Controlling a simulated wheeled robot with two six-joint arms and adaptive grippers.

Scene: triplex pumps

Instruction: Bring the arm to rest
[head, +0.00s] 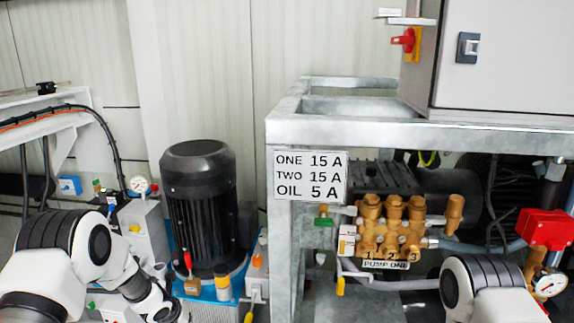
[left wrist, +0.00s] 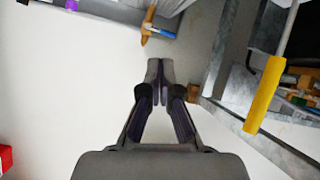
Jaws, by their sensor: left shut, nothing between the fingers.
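My left gripper (left wrist: 159,75) shows in the left wrist view with its fingertips together and nothing between them. It hangs over a pale, bare floor, apart from the frame and the yellow handle. In the head view my left arm comes in at the lower left, in front of the black motor, and its fingers are not clearly seen. My right arm shows at the lower right, in front of the pump stand; its gripper is out of view.
A galvanised frame (head: 283,236) carries a grey cabinet (head: 510,60). The brass pump (head: 392,228), a pressure gauge (head: 549,284) and a red box (head: 545,229) sit below. A black motor (head: 205,205) stands left. A yellow handle (left wrist: 264,95) is right of my left gripper.

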